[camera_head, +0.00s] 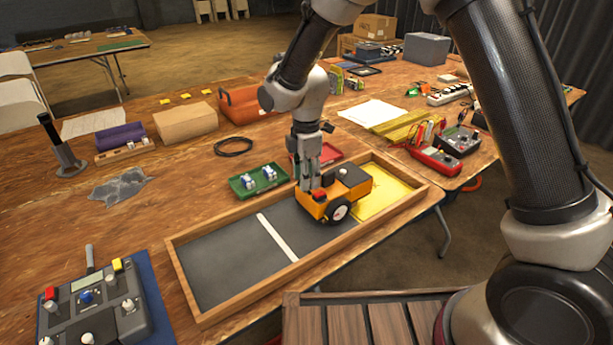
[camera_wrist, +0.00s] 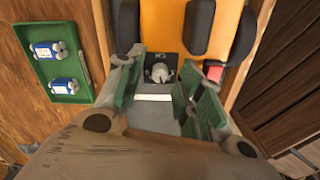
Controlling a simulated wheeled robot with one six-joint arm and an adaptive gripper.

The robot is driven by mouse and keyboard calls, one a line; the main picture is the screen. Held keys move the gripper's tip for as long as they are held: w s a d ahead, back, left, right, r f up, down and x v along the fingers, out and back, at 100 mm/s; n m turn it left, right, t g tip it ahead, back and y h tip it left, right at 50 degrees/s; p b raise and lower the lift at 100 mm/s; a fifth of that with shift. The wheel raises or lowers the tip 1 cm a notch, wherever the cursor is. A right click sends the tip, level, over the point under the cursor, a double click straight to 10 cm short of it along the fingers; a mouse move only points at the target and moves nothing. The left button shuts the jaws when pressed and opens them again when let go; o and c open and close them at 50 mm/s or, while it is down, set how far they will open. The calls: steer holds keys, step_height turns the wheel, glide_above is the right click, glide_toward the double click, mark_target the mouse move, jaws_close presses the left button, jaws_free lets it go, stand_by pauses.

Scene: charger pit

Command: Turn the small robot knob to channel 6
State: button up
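The small robot (camera_head: 348,193) is an orange wheeled body with black wheels, standing at the right part of the wooden-framed pit. In the wrist view, its orange top (camera_wrist: 165,25) fills the upper middle. A small grey knob (camera_wrist: 160,73) sits on a dark panel at its near end, with a red button (camera_wrist: 213,72) to the right. My gripper (camera_head: 309,182) points down over this end. In the wrist view, its green-padded fingers (camera_wrist: 161,82) are apart on either side of the knob, with gaps visible. Channel markings are too small to read.
The pit's wooden frame (camera_head: 235,300) encloses a dark floor with a white stripe (camera_head: 277,237) and a yellow area (camera_head: 385,197). A green tray (camera_head: 243,190) with small blue-white items lies behind it. A control box (camera_head: 105,310) stands front left. The dark floor left of the robot is clear.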

steer(key=shift+f, duration=0.2)
jaws_close()
